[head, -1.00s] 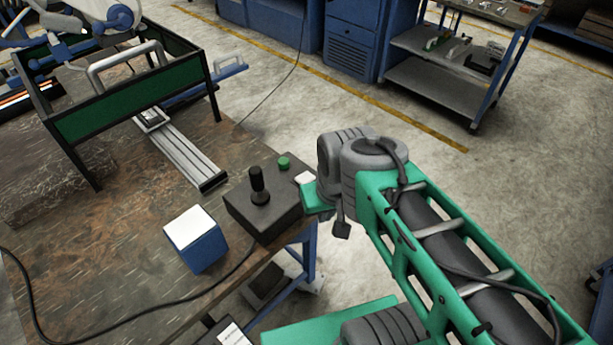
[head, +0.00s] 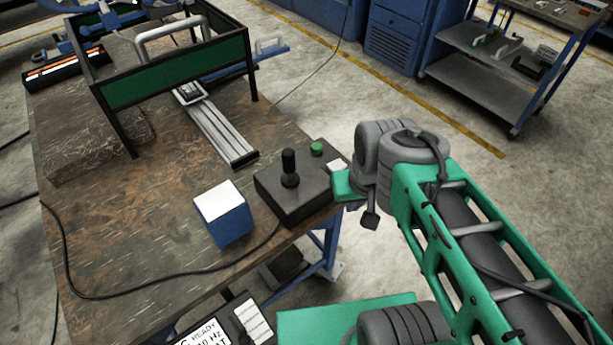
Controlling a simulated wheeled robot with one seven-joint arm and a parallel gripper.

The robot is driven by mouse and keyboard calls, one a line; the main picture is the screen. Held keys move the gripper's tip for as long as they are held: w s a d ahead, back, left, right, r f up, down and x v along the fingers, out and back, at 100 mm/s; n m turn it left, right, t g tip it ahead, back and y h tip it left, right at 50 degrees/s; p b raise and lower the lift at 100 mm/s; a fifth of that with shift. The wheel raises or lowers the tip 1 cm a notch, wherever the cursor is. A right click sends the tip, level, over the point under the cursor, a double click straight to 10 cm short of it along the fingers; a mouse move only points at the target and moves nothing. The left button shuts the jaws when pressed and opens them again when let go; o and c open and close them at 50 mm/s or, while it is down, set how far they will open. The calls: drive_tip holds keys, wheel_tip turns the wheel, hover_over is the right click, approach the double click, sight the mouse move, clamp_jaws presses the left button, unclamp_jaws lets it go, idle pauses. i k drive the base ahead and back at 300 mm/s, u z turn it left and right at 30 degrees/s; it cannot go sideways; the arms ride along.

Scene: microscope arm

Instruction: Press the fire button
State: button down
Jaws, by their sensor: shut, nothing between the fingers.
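A dark control box (head: 297,204) with a black joystick (head: 289,167) sits at the right edge of the worktable in the head view. A small round green button (head: 316,148) stands up at the box's back corner; it is the only clear push button I see, and no label on it can be read. My gripper's fingers cannot be made out.
A blue box with a white top (head: 225,211) stands left of the control box. A black cable (head: 150,296) runs along the table (head: 160,240). A green-panelled frame (head: 165,81) and a metal rail (head: 222,132) are behind. Open floor lies to the right.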

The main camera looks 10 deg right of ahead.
sight(316, 148)
drive_tip(key=z, duration=1.1)
drive_tip(key=i, duration=0.35)
drive_tip(key=u, duration=3.6)
